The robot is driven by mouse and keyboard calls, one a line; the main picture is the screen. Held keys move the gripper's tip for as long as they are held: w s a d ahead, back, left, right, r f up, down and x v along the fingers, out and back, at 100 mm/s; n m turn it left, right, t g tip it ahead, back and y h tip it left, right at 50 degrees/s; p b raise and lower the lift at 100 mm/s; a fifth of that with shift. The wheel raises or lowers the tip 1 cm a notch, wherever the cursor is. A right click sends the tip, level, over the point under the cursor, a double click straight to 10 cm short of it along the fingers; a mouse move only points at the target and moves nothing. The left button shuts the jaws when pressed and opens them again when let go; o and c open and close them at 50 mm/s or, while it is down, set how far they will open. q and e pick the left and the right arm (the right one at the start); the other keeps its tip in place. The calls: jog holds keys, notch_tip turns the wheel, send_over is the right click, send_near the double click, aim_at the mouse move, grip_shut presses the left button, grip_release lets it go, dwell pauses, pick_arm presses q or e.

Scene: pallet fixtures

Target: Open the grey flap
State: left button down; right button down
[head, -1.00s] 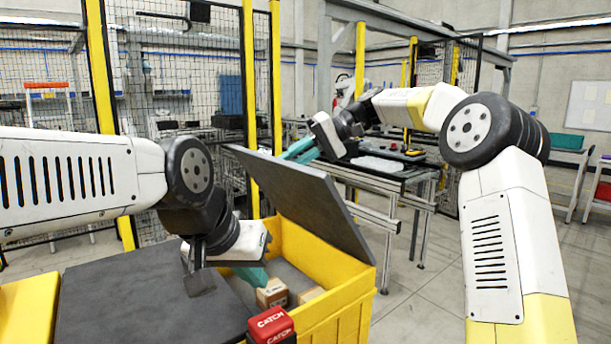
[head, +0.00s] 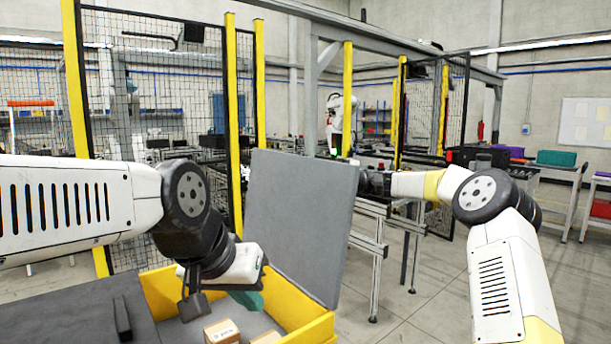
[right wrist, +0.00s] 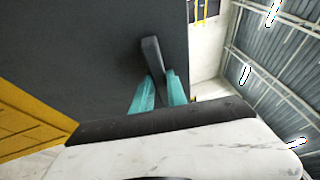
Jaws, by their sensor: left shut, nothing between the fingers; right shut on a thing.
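The grey flap (head: 300,220) stands steeply raised at the right side of the yellow crate (head: 308,335) in the head view. In the right wrist view the flap (right wrist: 95,50) fills the upper left as a dark panel, with a dark handle (right wrist: 151,55) on it. My right gripper (right wrist: 158,90) has its teal fingers shut on that handle. In the head view the flap hides the right fingers. My left gripper (head: 248,300) is shut and empty over the crate's opening, to the left of the flap and apart from it.
Small cardboard boxes (head: 221,332) lie inside the crate. A dark panel with its own handle (head: 122,319) lies flat at the lower left. Metal framework (head: 375,260) stands behind the flap. Mesh fencing is farther back.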

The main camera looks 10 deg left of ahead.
jog(key=shift+w+d+f+y, duration=0.2)
jog(key=shift+w+d+y, duration=0.1)
jog(key=shift+w+d, duration=0.1)
jog(key=c, duration=1.3)
grip_release()
jog(key=v, duration=0.8)
jog(key=shift+a, duration=0.1)
